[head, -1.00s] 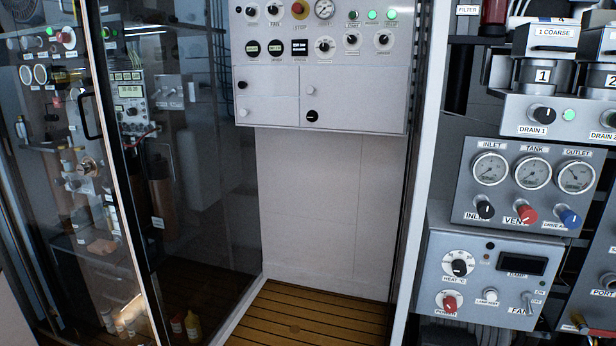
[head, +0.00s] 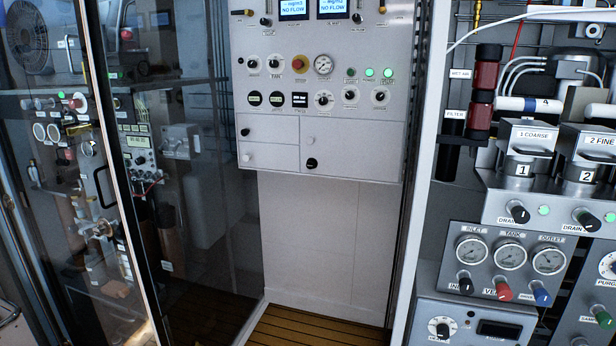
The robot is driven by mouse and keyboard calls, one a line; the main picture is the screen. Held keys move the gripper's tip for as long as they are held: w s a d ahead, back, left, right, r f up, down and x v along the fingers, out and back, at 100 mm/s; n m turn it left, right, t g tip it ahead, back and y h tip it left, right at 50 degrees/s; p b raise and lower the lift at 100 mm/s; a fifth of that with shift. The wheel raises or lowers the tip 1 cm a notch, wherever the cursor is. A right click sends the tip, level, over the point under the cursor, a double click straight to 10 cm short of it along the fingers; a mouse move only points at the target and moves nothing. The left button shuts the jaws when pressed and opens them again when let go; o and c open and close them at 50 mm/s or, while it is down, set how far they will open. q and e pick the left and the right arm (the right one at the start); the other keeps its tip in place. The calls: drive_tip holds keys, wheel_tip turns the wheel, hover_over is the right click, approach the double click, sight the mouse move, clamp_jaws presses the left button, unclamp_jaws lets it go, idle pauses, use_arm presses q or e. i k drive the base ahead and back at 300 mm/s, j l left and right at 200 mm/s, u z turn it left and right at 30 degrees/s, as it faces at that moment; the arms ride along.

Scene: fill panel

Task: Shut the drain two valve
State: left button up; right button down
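The drain two valve is a black knob (head: 586,219) at the right of the head view, on the grey drain panel (head: 500,207) below the filter marked 2 FINE (head: 583,170). A green light (head: 610,217) glows just right of it. The "DRAIN" label under it is partly cut off or covered. The similar drain one knob (head: 518,212) is to its left, below the filter marked 1 COARSE (head: 519,165), with its own lit green light (head: 543,211). Neither of my grippers is in view.
Below the drain knobs is a gauge panel (head: 485,262) with three gauges and black, red and blue knobs. A white control cabinet (head: 320,110) hangs in the middle. A glass door (head: 190,220) stands at left. Some wooden slatted floor (head: 300,328) shows bare.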

sight(589, 222)
drive_tip(key=z, duration=1.35)
